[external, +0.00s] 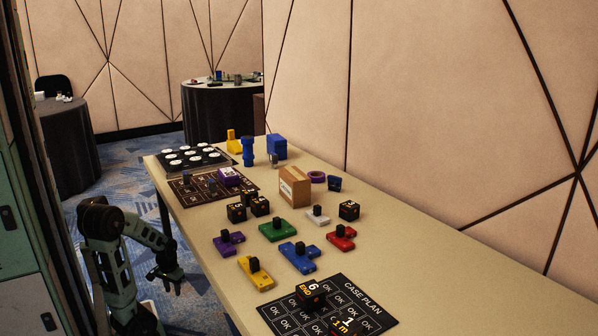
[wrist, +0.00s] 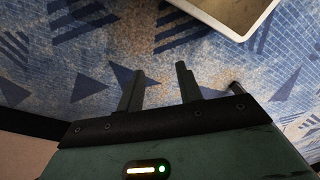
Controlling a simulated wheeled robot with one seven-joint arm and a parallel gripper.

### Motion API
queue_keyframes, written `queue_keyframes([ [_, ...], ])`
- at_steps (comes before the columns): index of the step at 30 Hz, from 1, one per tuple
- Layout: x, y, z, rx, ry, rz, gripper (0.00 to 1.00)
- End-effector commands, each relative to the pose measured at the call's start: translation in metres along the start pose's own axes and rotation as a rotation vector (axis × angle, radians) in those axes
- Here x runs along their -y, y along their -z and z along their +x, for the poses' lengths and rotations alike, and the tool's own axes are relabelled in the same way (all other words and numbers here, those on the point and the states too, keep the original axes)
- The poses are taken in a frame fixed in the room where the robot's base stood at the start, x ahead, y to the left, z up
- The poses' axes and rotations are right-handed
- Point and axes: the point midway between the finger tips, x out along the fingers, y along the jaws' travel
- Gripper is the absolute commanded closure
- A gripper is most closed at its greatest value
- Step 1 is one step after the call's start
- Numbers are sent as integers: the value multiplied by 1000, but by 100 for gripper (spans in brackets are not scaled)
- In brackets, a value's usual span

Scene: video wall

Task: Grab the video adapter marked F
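Several coloured adapters with black upright parts lie on the long table: purple (external: 228,242), green (external: 279,231), blue (external: 299,257), yellow (external: 255,272), red (external: 341,237) and white (external: 317,216). Their letters are too small to read, so I cannot tell which is marked F. My gripper (external: 167,285) hangs left of the table, beside its near long edge and apart from the adapters. In the wrist view my gripper (wrist: 160,72) has its two fingers apart, with nothing between them but carpet below.
A case plan mat (external: 353,291) with dark blocks lies at the table's near end. Black cubes (external: 237,212), a cardboard box (external: 294,187) and purple tape (external: 317,177) stand farther back.

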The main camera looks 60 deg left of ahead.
Motion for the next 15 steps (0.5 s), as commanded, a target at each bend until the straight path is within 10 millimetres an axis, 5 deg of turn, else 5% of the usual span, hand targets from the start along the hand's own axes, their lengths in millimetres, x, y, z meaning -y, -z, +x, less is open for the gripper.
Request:
queue_keyframes([
  [1,0,0,0,0,0,0,59],
  [4,0,0,0,0,0,0,36],
  [15,4,0,-12,25,0,1,36],
])
